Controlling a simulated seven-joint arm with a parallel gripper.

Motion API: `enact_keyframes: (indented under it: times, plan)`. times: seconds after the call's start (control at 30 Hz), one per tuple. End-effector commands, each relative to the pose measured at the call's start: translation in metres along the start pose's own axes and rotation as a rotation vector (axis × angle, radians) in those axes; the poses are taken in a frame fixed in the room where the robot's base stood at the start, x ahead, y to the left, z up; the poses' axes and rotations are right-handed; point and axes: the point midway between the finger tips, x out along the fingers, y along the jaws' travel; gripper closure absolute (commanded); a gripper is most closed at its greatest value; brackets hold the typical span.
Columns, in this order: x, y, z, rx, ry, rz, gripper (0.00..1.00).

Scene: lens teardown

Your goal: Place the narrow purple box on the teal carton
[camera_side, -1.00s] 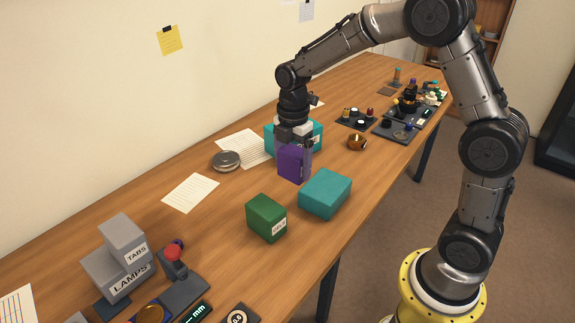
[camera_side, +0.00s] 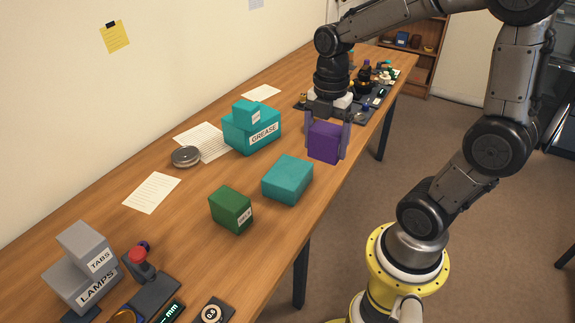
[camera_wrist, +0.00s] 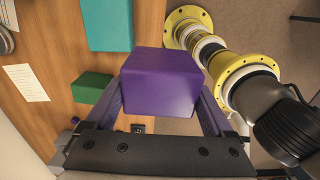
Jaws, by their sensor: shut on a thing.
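The purple box (camera_side: 327,142) is held between the two fingers of my gripper (camera_side: 327,135), in the air near the table's right edge. In the wrist view the purple box (camera_wrist: 162,82) fills the space between the fingers. A plain teal carton (camera_side: 287,179) lies on the table, nearer the camera and to the left of the held box; it also shows in the wrist view (camera_wrist: 107,24). A second teal carton labelled GREASE (camera_side: 252,130) stands farther left, with a small teal box (camera_side: 247,111) on top.
A green box (camera_side: 231,209) stands near the plain teal carton. Grey boxes labelled LAMPS (camera_side: 85,282) and TABS (camera_side: 86,247) are stacked at the lower left. A round metal tin (camera_side: 186,156) and papers (camera_side: 152,192) lie on the left side.

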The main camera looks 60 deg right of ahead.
Motion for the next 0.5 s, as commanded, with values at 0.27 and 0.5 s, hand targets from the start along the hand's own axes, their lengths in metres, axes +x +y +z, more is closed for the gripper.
enact_keyframes:
  times: [0.27,0.5]
  plan:
    - [0.028,0.059,0.019,-0.001,0.001,-0.003,0.74]
    - [0.066,0.096,0.03,-0.001,0.001,-0.003,0.74]
